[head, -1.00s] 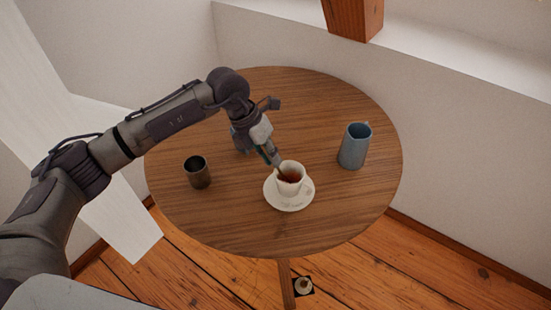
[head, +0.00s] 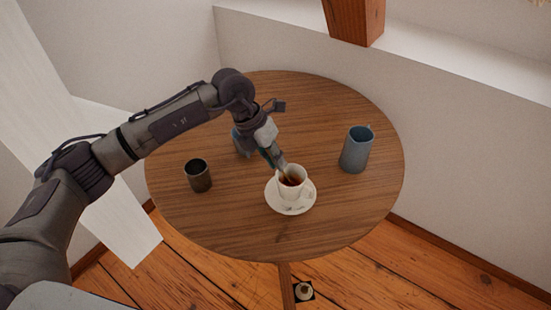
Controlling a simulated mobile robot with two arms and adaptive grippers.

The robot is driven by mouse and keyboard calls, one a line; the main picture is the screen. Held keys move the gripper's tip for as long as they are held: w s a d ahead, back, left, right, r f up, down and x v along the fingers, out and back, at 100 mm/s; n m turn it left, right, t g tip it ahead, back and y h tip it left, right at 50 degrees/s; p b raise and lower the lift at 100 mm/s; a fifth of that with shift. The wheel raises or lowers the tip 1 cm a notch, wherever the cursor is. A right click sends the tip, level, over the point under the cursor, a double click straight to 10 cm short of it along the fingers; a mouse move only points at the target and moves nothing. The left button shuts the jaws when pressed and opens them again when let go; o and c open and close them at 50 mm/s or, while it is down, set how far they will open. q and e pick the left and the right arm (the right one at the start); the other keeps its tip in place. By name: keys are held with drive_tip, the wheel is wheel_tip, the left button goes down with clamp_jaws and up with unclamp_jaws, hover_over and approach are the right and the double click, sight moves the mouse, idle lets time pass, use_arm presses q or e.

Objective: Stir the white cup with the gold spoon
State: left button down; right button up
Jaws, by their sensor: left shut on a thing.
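The white cup (head: 293,188) stands upright on a white saucer (head: 290,208) near the front middle of the round table and holds a dark brown drink. My left gripper (head: 279,166) is just above the cup's back-left rim, pointing down into it. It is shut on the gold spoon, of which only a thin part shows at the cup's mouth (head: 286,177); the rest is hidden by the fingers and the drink. My right gripper is out of the picture.
A dark metal cup (head: 198,175) stands left on the wooden table (head: 225,222). A blue-grey pitcher (head: 356,149) stands to the right. A bluish object (head: 240,143) is partly hidden behind my left arm. The table's front is clear.

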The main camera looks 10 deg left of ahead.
use_arm(q)
drive_tip(key=p+v, duration=0.4)
drive_tip(key=v, duration=0.4)
idle(0.4)
idle(0.7)
wheel_tip(320, 180, up, 5)
drive_tip(key=p, duration=0.3)
idle(0.6)
